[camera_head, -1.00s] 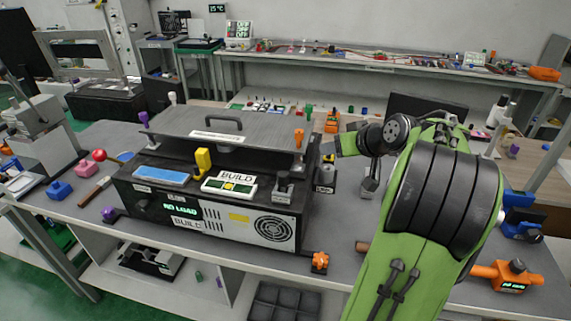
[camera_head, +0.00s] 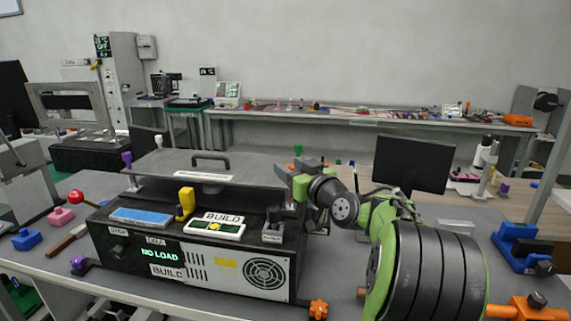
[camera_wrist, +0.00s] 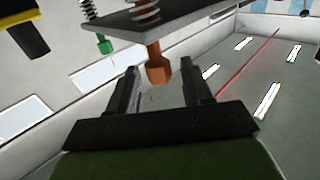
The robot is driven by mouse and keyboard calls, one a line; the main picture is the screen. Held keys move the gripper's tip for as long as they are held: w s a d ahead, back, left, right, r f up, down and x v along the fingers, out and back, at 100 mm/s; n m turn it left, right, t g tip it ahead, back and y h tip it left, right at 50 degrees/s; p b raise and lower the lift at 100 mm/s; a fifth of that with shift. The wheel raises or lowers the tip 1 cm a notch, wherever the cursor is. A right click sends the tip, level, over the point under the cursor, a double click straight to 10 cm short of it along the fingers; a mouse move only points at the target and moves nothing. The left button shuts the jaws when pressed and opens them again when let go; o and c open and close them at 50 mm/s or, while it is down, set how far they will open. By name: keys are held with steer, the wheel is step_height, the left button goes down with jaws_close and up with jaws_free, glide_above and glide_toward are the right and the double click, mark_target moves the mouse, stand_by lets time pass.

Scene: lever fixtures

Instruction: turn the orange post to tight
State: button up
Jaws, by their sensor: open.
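The orange post (camera_wrist: 158,68) stands at a corner of the grey plate (camera_wrist: 125,20), which appears inverted in the wrist view; a spring sits on its shaft. My gripper (camera_wrist: 162,74) is open, its two dark fingers either side of the post's faceted orange head, with gaps visible. I cannot tell whether either finger touches it. In the head view the grey plate (camera_head: 215,170) tops the black press box, and my gripper (camera_head: 282,176) is at its right end, largely hiding the orange post. The front display (camera_head: 170,257) reads NO LOAD.
A green post (camera_wrist: 105,44) is near the orange one. Purple (camera_head: 127,159) and white (camera_head: 158,141) posts stand at the plate's left end. A black monitor (camera_head: 412,163) stands behind my arm.

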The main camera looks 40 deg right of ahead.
steer(key=shift+w+d, duration=0.15)
steer(key=shift+w, duration=0.6)
steer(key=shift+w+d, duration=0.15)
steer(key=shift+w, duration=0.6)
jaws_close()
steer(key=shift+a+f+m+g+h+b, duration=0.15)
steer(key=shift+m+g+h+b, duration=0.15)
steer(key=shift+m+h+b, duration=0.7)
steer(key=shift+s+d+h, duration=0.1)
steer(key=shift+d+h, duration=0.2)
steer(key=shift+h, duration=0.5)
jaws_free()
steer(key=v, duration=1.5)
steer(key=shift+s+a+r+b, duration=0.3)
steer(key=shift+r, duration=0.05)
